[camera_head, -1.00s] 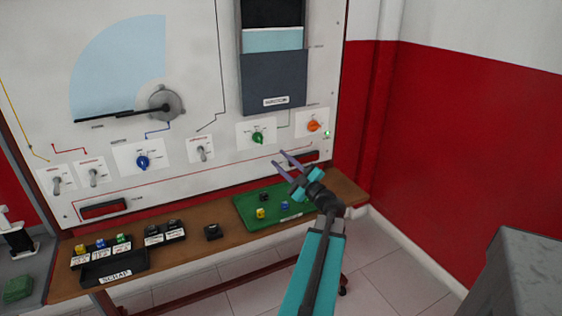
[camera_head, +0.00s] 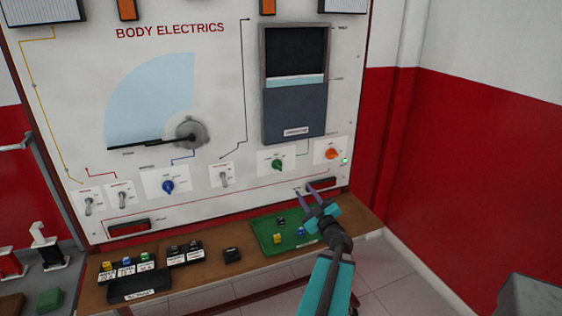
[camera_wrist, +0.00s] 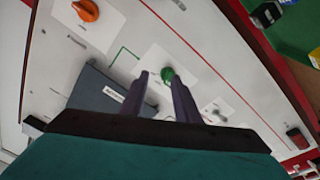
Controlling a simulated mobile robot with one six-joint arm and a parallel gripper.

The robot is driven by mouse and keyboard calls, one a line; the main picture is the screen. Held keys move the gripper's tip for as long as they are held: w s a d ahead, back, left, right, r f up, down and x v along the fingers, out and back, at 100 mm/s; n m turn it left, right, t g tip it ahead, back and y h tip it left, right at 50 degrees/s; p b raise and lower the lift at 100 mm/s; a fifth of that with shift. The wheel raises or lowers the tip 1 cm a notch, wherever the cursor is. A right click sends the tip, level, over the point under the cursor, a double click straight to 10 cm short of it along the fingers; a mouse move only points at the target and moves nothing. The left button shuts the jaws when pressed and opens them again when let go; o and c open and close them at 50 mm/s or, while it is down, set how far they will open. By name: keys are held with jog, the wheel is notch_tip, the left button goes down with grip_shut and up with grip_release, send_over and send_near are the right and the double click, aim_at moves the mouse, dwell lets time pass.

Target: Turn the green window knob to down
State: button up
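The green window knob (camera_head: 278,165) sits on a white plate low on the right part of the panel, under the dark window display (camera_head: 294,112). In the wrist view the green knob (camera_wrist: 167,75) shows just beyond and between my fingertips. My gripper (camera_head: 304,190) is open in front of the panel, below and to the right of the green knob in the head view. Its two purple fingers (camera_wrist: 160,82) are apart with nothing between them. The gripper looks apart from the knob.
An orange knob (camera_head: 332,153) is right of the green one, with a small green light below it. A toggle switch (camera_head: 224,179) and a blue knob (camera_head: 168,187) are to the left. A wooden shelf below carries a green tray (camera_head: 266,245) with small coloured parts, and black bins (camera_head: 139,285).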

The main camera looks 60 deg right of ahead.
aim_at(279, 167)
jog(key=w+a+r+m+g+p, duration=0.1)
jog(key=a+r+p, duration=0.3)
jog(key=p, duration=0.9)
jog(key=shift+w+a+r+y, duration=0.3)
jog(key=shift+w+a, duration=0.05)
jog(key=shift+w+d+f+b, duration=0.2)
jog(key=shift+w+b, duration=0.1)
jog(key=shift+b, duration=0.65)
jog(key=b+x, duration=0.4)
jog(key=b, duration=0.6)
jog(key=shift+w+d, duration=0.25)
jog(key=shift+w, duration=0.05)
jog(key=shift+p+x, duration=0.5)
jog(key=shift+x, duration=3.7)
jog(key=shift+r, duration=0.1)
